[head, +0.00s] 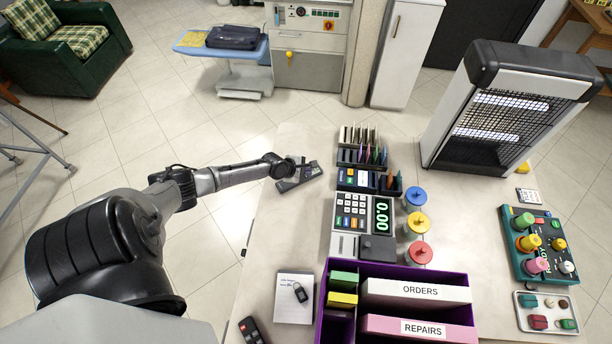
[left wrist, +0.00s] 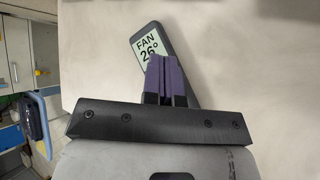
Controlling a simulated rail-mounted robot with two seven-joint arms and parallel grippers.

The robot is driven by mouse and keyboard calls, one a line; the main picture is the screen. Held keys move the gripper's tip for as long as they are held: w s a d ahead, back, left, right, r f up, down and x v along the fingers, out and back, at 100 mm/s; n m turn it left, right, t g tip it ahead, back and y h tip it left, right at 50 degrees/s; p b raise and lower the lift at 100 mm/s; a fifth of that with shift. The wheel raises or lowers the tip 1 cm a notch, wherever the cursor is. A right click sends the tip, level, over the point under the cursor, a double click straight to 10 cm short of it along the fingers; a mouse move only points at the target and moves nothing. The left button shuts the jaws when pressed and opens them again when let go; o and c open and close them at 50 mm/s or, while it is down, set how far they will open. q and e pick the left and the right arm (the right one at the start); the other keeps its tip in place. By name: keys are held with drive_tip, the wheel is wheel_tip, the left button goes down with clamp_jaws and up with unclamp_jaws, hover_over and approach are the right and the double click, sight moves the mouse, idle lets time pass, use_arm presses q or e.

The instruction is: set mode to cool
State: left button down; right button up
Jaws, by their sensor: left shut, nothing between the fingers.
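A dark grey remote (head: 312,169) lies on the table near its far left edge. In the left wrist view the remote (left wrist: 165,36) shows a pale screen reading "FAN 26°". My left gripper (head: 296,168) is shut and empty, right over the remote. In the left wrist view its purple fingertips (left wrist: 166,62) are together just below the screen and cover part of the remote's face. The buttons are hidden there. I cannot tell whether the fingertips touch the remote. My right gripper is not in view.
A card rack (head: 360,158) and a cash register (head: 350,222) stand to the right of the remote. A heater (head: 505,110) is at the far right. A notepad with a key fob (head: 300,292) and another dark remote (head: 252,331) lie in front. Table between is clear.

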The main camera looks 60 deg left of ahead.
use_arm(q)
drive_tip(key=shift+f, duration=0.2)
drive_tip(key=shift+f+b, duration=0.2)
drive_tip(key=shift+b, duration=0.1)
drive_tip(key=shift+f, duration=0.1)
idle(0.6)
drive_tip(key=shift+f, duration=0.3)
drive_tip(key=shift+r, duration=0.2)
idle(0.4)
drive_tip(key=shift+r+p, duration=0.55)
drive_tip(key=shift+r, duration=0.1)
